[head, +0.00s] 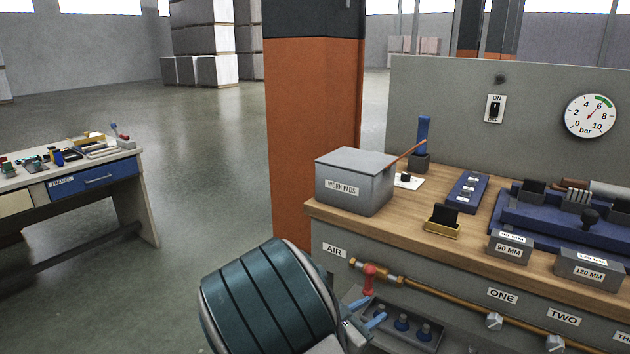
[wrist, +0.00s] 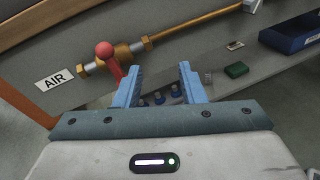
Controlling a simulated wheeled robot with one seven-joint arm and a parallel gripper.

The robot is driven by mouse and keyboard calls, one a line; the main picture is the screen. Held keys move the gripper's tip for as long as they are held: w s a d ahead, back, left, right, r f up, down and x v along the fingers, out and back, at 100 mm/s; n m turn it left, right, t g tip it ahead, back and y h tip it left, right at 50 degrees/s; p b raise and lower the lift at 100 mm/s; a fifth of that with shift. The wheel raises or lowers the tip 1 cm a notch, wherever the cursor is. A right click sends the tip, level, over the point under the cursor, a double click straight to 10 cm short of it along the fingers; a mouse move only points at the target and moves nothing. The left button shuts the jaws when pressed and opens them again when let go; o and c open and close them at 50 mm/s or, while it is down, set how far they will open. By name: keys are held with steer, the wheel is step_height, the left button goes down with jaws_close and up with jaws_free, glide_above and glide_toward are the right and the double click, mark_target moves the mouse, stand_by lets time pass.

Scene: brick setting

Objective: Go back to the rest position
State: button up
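My gripper (head: 370,312) is low in front of the workbench, just below the air valve. In the wrist view my gripper (wrist: 158,88) shows two blue fingers standing well apart with nothing between them. The red-handled air valve (head: 370,277) sits on a brass pipe on the bench front, beside the AIR label; it also shows in the wrist view (wrist: 108,55), up and left of the fingers. I cannot tell whether the left finger touches the red handle. My teal-covered arm hides part of the bench's lower left front.
The wooden benchtop (head: 405,215) carries a grey WORN PADS box (head: 355,185), a blue switch box (head: 466,192) and blocks marked 90 MM (head: 510,248) and 120 MM (head: 590,272). An orange pillar (head: 312,130) stands behind. Another table (head: 140,195) is at left, with open floor between.

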steer(key=s+d+r+m+g+y+p, duration=0.3)
steer(key=s+d+r+m+g+p, duration=0.6)
steer(key=s+m, duration=0.3)
steer(key=s+a+r+m+y+p, duration=0.3)
steer(key=s+r+m+y+p, duration=0.1)
steer(key=r, duration=0.5)
steer(key=s+a+r+m+t+y+p, duration=0.1)
steer(key=s+a+r+m+y+p, duration=0.2)
steer(key=s+r+m+y+p, duration=0.2)
steer(key=shift+s+a+r+m+y, duration=0.3)
steer(key=shift+s+r+m, duration=0.4)
steer(key=shift+r+m, duration=1.1)
steer(key=shift+r+n, duration=0.3)
